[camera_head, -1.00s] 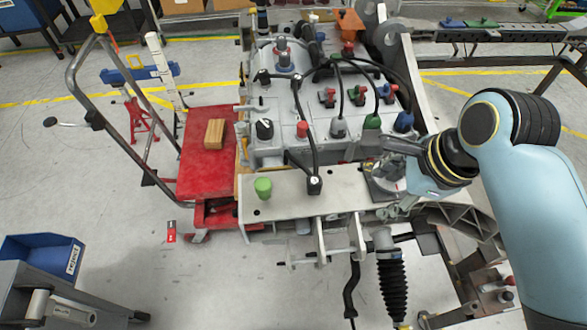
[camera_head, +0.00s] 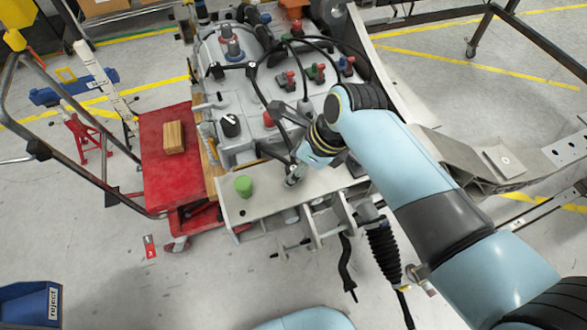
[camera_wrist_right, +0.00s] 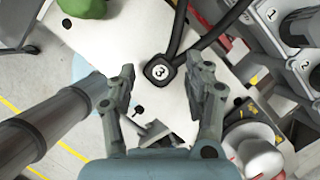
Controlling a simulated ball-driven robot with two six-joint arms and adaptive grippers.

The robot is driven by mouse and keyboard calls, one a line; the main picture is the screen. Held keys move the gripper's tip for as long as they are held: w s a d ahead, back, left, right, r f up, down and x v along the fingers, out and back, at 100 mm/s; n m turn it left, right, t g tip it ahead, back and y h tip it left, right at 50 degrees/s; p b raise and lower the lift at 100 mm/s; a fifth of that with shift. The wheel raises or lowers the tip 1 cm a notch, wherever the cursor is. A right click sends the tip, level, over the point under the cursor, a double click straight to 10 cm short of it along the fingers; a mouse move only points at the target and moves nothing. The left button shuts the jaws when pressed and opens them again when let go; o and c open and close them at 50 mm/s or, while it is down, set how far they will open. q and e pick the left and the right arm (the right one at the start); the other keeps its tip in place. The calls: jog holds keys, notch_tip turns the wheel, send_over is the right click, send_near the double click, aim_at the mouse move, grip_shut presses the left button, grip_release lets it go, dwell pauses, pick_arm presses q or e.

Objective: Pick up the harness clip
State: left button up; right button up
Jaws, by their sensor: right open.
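The harness clip appears to be the black block marked 3 (camera_wrist_right: 160,71) on the end of a black cable, lying on a pale plate in the right wrist view. My right gripper (camera_wrist_right: 159,82) is open, with one finger on each side of the clip's picture position. It shows no grip on it, and I cannot tell the height gap. In the head view my right gripper (camera_head: 285,145) is over the near edge of the fixture and mostly hides the clip. My left gripper is not in view.
A green cap (camera_head: 243,186) stands on the pale plate (camera_head: 262,203), left of the gripper. Black cables and several colored plugs lie behind. A red cart (camera_head: 165,190) carries a wooden block (camera_head: 174,137). A blue reject bin (camera_head: 28,303) is at lower left.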

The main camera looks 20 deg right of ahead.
jog(key=shift+x, duration=1)
jog(key=c, duration=0.9)
jog(key=shift+w+r, duration=0.1)
jog(key=shift+r, duration=0.1)
jog(key=shift+r, duration=0.2)
jog(key=v, duration=0.4)
jog(key=shift+a, duration=0.3)
jog(key=s+d+r, duration=0.1)
jog(key=s+r, duration=0.1)
jog(key=s, duration=0.1)
jog(key=s+d+r, duration=0.1)
jog(key=s+r, duration=0.1)
jog(key=s, duration=0.1)
jog(key=s+d+r+b, duration=0.1)
jog(key=s+d+r, duration=0.1)
jog(key=s, duration=0.2)
jog(key=shift+r, duration=0.25)
jog(key=shift+w+a, duration=0.1)
